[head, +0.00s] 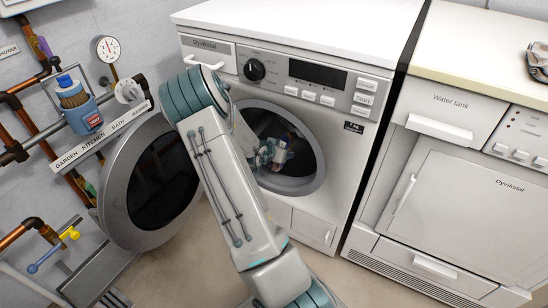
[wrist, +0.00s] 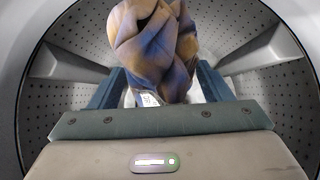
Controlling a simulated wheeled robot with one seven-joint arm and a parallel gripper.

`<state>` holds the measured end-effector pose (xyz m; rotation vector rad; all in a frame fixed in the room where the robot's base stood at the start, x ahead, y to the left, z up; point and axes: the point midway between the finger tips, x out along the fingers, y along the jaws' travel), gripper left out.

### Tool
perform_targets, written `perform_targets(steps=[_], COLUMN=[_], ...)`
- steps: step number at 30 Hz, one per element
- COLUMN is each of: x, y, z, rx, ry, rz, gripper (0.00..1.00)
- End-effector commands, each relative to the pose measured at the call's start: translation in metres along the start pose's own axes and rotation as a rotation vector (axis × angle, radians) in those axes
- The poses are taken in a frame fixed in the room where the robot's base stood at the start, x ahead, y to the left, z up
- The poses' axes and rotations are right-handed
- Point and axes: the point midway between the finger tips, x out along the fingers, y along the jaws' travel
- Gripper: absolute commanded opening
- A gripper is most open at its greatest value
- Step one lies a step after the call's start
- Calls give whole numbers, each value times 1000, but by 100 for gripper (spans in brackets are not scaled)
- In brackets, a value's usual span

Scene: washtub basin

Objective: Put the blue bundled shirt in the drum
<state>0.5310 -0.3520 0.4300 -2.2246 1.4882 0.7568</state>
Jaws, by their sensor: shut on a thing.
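The blue bundled shirt (wrist: 152,45), a twisted cloth of blue, purple and tan, is between the two fingers of my gripper (wrist: 158,88) in the wrist view. My gripper is shut on it. The perforated grey wall of the drum (wrist: 62,97) surrounds the shirt and fingers. In the head view my arm reaches into the round opening of the front-loading washer (head: 345,165). My gripper there is small and partly hidden by my arm, so the shirt is hard to make out.
The washer's round door (head: 120,190) stands open to the left. Pipes and a shelf with a blue bottle (head: 78,105) are on the left wall. A second machine (head: 470,200) stands to the right. Raised paddles (wrist: 262,50) line the drum wall.

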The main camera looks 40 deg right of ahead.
Motion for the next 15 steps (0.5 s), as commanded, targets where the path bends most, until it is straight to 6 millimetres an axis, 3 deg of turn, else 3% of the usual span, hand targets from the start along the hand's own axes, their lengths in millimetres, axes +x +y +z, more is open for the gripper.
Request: perform_targets(steps=[15], x=[50], y=[0], z=[-40], rx=[1], ry=[3], rz=[1], gripper=[40])
